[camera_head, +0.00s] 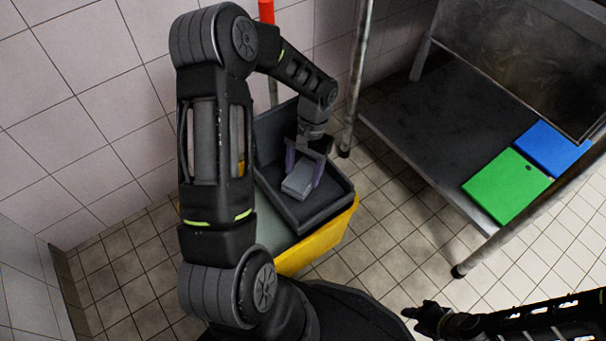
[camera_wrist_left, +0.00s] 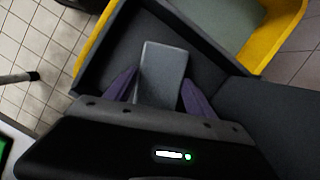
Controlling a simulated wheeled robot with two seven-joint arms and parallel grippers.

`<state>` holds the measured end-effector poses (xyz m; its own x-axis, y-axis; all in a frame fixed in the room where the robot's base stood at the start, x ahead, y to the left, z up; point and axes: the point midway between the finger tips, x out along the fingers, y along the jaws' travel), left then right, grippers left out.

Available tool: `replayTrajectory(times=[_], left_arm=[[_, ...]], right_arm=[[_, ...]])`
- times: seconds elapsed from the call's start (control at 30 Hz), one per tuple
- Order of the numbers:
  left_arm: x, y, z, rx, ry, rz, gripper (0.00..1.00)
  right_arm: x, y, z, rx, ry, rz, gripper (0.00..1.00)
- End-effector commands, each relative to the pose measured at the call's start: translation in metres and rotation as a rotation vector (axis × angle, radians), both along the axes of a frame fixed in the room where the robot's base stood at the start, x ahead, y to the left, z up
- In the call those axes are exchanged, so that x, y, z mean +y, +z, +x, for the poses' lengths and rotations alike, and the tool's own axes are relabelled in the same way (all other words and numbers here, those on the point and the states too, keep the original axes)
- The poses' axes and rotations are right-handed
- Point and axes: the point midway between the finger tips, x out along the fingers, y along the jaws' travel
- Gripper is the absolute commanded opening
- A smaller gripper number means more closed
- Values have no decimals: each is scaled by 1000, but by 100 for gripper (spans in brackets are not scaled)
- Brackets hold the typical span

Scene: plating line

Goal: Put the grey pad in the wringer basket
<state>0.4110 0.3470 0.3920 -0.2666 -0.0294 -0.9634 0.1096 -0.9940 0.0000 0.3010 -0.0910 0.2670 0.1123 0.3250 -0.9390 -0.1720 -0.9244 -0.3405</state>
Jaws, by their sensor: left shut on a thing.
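The grey pad (camera_head: 298,186) is between the purple fingers of my left gripper (camera_head: 303,174), which is shut on it. The pad and fingertips are over the dark wringer basket (camera_head: 336,207), inside its rim as seen from the head. In the left wrist view the grey pad (camera_wrist_left: 163,72) sits between the two purple fingers (camera_wrist_left: 158,90), with the basket's dark wall (camera_wrist_left: 105,45) beyond. I cannot tell whether the pad touches the basket floor. My right gripper (camera_head: 425,318) shows only partly at the bottom right, and its jaw state is unclear.
The basket sits on a yellow bucket (camera_head: 318,245). A red-topped pole (camera_head: 267,12) stands behind it. To the right is a metal table with a dark lower shelf (camera_head: 420,125) carrying a green board (camera_head: 506,186) and a blue board (camera_head: 552,148). Tiled walls stand behind and left.

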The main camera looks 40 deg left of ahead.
Motion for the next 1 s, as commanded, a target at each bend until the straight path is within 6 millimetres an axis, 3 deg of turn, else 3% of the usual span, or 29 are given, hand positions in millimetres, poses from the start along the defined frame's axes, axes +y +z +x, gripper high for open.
replayTrajectory(times=[0.1, 0.5, 0.53, 0.77, 1.0], left_arm=[[0, -15, 0, 0, 1, -1, 21], [0, -19, 0, -1, 1, -1, 21], [0, -18, 0, -1, 1, -1, 65], [0, -17, 0, -1, 1, -1, 84], [0, -17, 0, -1, 1, -1, 85]], right_arm=[[0, -8, 1, -3, -1, -1, 36], [0, -9, 1, -4, -1, -1, 36], [0, -8, 1, -4, -1, -1, 36], [0, -8, 1, -4, -1, -1, 36], [0, -8, 1, -4, -1, -1, 36]])
